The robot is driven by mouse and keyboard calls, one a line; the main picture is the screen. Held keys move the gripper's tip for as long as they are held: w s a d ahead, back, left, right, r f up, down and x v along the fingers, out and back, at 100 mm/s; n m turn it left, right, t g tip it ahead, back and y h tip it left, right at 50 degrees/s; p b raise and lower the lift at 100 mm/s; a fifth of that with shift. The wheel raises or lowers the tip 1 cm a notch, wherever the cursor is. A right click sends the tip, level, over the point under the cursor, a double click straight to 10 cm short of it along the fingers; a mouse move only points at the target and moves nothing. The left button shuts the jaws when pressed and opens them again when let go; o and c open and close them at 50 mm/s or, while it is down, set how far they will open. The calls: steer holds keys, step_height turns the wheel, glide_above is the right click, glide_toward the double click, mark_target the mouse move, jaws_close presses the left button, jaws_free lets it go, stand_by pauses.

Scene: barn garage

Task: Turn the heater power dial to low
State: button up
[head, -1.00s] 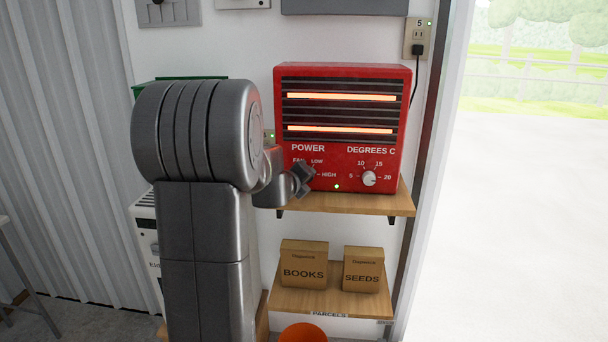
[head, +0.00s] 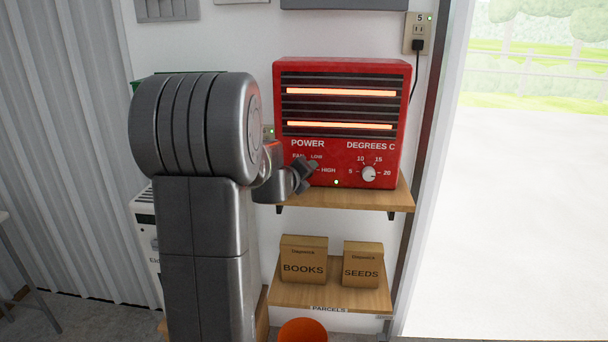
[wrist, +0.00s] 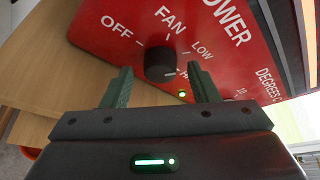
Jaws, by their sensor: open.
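The red heater (head: 342,75) stands on a wooden shelf with two bars glowing orange. Its power dial (wrist: 160,64) is a dark round knob, with OFF, FAN, LOW and HIGH printed around it. A pale mark on the knob seems to face HIGH, which a finger partly hides. My gripper (wrist: 159,72) is open, its two green-lit fingers on either side of the knob; I cannot tell whether they touch it. In the head view my gripper (head: 303,177) is at the heater's lower left and covers most of the dial.
The degrees dial (head: 369,174) is close on the right. The heater's shelf (head: 345,199) juts out below. Cardboard boxes marked BOOKS (head: 303,262) and SEEDS (head: 362,265) stand on a lower shelf. An orange bucket (head: 303,331) is beneath. The doorway at right is open.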

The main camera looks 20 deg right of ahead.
steer(key=p+v, duration=0.1)
steer(key=v, duration=1.2)
steer(key=shift+s+a, duration=0.2)
steer(key=shift+a, duration=0.1)
steer(key=shift+w+d, duration=0.1)
steer(key=shift+d, duration=0.05)
steer(key=b+x, duration=0.1)
steer(key=x, duration=1.2)
steer(key=shift+w+d, duration=0.15)
steer(key=shift+d, duration=0.1)
